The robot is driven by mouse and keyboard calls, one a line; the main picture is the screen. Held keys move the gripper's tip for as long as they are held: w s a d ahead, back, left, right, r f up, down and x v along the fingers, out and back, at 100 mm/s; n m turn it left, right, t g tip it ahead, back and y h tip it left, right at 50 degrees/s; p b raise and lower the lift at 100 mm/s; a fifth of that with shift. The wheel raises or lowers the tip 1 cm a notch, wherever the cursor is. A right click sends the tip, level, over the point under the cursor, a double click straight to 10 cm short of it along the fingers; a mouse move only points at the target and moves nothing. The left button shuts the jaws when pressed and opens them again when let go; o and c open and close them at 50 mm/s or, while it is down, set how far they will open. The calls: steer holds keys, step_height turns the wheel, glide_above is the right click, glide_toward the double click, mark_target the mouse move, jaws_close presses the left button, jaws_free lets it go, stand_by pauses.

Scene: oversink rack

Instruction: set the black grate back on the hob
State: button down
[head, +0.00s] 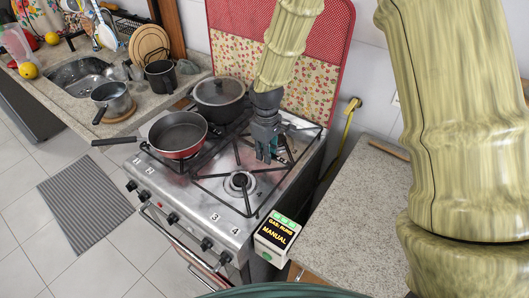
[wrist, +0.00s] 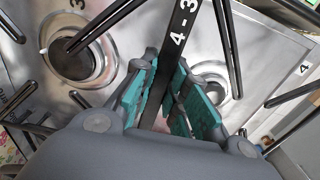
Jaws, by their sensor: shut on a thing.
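The black grate (head: 220,197) is over the right half of the steel hob (head: 190,200), spanning a front burner (head: 239,182). My gripper (head: 266,154) points down over the middle of the grate. In the wrist view, my gripper (wrist: 172,98) has its teal pads shut on a flat grate bar (wrist: 172,62) marked "4-3". The grate's thin arms spread over two burners (wrist: 82,60) in that view. I cannot tell whether its feet touch the hob or hang slightly above it. Part of the grate behind my gripper is hidden.
A red frying pan (head: 178,134) and a lidded pot (head: 219,95) stand on the hob's left grate. A small "MANUAL" display box (head: 277,236) is at the front right corner. A stone counter (head: 365,205) lies right of the hob. A floral panel (head: 300,75) stands behind.

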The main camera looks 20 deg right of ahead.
mark_target(264, 164)
steer(key=shift+w+f, duration=0.1)
steer(key=shift+w, duration=0.95)
steer(key=shift+f+p, duration=0.9)
steer(key=shift+f, duration=0.85)
steer(key=c, duration=1.4)
jaws_free()
steer(key=shift+f, duration=0.15)
steer(key=shift+c, duration=0.2)
steer(key=shift+r, duration=0.2)
step_height(264, 164, up, 12)
steer(key=b, duration=0.3)
